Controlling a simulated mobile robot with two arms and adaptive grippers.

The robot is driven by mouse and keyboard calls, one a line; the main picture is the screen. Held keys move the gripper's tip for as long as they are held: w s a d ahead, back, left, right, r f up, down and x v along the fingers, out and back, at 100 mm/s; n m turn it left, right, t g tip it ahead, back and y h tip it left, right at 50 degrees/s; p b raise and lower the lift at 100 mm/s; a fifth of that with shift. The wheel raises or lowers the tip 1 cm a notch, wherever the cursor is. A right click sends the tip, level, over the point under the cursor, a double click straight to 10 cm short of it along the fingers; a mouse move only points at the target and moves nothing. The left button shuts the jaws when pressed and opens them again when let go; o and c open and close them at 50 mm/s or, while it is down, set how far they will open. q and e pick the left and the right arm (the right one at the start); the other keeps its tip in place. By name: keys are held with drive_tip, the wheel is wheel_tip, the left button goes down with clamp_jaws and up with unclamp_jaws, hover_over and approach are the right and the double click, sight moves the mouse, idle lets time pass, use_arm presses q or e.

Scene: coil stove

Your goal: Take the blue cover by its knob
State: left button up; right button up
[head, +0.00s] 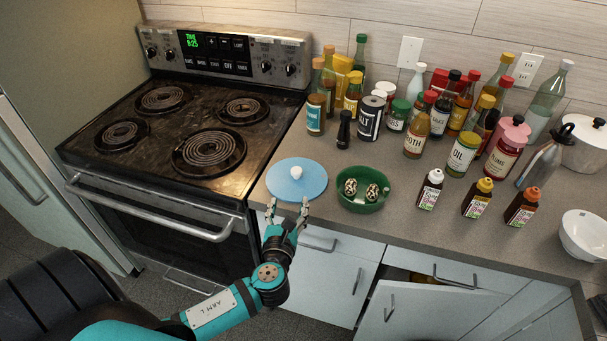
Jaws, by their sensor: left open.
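The blue cover (283,183) is a flat round lid with a white knob (296,172) at its middle. It lies on the counter just right of the stove. My left gripper (287,208) is open and empty, with its fingers pointing up toward the cover's front edge. The gripper is on the near side of the knob, apart from it. I cannot tell whether a fingertip touches the cover's rim. My right gripper is not in view.
A green bowl (361,198) with patterned items stands close right of the cover. Several bottles and jars, including a black pepper mill (344,130), crowd the counter behind. The coil stove (190,125) is at left. A white bowl (584,234) stands at far right.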

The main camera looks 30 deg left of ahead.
use_arm(q)
drive_tip(key=p, duration=0.1)
approach(296, 173)
drive_tip(key=x, duration=0.4)
drive_tip(key=shift+w+a+f, duration=0.1)
drive_tip(key=shift+w+f, duration=0.05)
drive_tip(key=shift+f, duration=0.1)
drive_tip(key=x, duration=0.1)
drive_tip(key=p+x, duration=0.1)
drive_tip(key=x, duration=0.3)
drive_tip(key=shift+w+r, duration=0.2)
drive_tip(key=shift+r, duration=0.05)
drive_tip(key=shift+w+a+f, duration=0.1)
drive_tip(key=shift+w+a, duration=0.05)
drive_tip(key=shift+w, duration=0.1)
drive_tip(key=shift+s, duration=0.1)
drive_tip(key=shift+c, duration=0.4)
drive_tip(key=shift+c, duration=1.1)
clamp_jaws()
